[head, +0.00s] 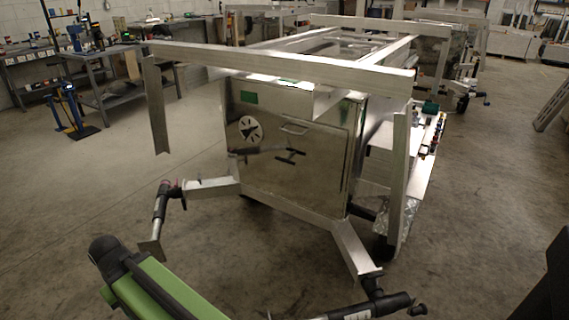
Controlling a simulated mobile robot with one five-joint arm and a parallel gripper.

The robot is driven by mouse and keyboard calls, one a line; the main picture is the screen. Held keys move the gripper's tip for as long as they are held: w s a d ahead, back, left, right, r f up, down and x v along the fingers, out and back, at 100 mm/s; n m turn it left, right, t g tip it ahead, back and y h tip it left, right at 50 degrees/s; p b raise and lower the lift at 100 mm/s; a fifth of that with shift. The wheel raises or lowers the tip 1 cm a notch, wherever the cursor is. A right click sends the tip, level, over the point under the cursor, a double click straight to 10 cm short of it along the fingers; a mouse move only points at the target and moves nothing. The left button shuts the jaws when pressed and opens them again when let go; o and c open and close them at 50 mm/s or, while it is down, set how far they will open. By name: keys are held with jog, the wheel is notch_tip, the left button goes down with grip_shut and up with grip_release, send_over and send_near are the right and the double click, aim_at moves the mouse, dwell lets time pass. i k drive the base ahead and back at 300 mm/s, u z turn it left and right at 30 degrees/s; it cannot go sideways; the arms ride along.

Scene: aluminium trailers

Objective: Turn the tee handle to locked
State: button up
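The black tee handle (290,156) is on the shiny metal door of the aluminium trailer box (240,180), right of the middle of that face. Its long bar looks slightly tilted, with a short stem across it. It is small in the view, and I cannot tell whether it is locked. A bar-shaped pull (294,128) sits above it. My green and black arm shows at the bottom left, well in front of the box. No gripper fingers show, and nothing of mine touches the handle.
An aluminium frame (290,66) surrounds the box top, with posts hanging down at both front corners. Jack legs (160,215) and (370,285) stick out low in front. Bare concrete floor (270,265) lies between them. Workbenches (110,85) stand at the back left.

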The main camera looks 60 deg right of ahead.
aim_at(286, 159)
jog(key=z, duration=0.1)
jog(key=i, duration=1)
jog(key=u, duration=0.1)
